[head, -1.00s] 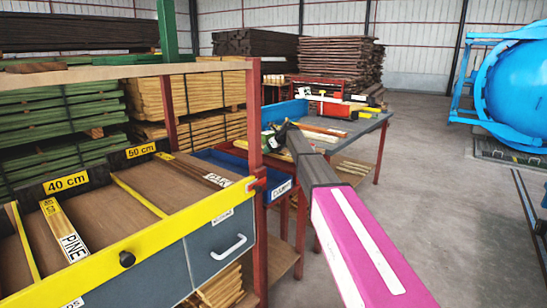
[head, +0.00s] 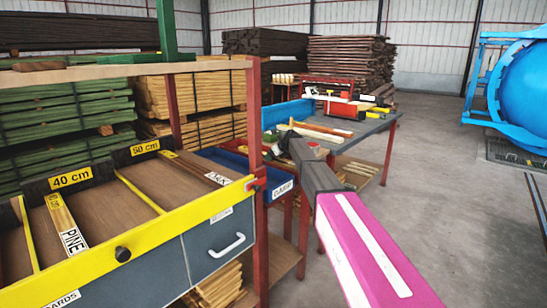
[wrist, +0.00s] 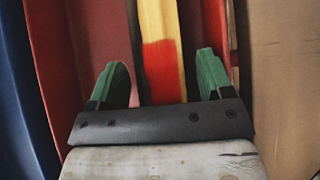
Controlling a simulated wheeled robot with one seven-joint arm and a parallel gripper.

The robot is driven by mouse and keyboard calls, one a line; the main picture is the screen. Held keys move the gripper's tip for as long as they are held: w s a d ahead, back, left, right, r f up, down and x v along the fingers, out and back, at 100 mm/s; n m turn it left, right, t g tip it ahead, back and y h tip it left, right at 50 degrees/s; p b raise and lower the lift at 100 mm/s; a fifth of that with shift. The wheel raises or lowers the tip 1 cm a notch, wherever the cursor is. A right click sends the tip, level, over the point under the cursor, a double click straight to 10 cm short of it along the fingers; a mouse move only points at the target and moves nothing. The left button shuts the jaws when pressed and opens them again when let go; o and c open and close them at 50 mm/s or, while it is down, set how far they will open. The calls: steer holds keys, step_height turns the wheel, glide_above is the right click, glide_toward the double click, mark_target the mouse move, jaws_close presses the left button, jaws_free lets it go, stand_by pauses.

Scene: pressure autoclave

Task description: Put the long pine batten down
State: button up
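My gripper (head: 284,143) reaches out past the sorting bench, beside the blue bin and the far work table. In the wrist view its two green fingers (wrist: 161,78) stand well apart. A pale yellow batten with a red-painted section (wrist: 161,60) lies in the gap, with space on both sides, so neither finger appears to touch it. I cannot read a name on this batten, nor tell its full length. A batten labelled PINE (head: 66,222) lies in the compartment marked 40 cm. A labelled batten (head: 200,167) lies in the compartment marked 50 cm.
The yellow-fronted sorting bench (head: 150,238) fills the left foreground, with a red post (head: 255,120) at its right. A blue bin (head: 283,190) sits behind it. The work table (head: 366,128) holds battens and tools. Floor is open on the right, before the blue autoclave (head: 525,95).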

steer(key=v, duration=1.2)
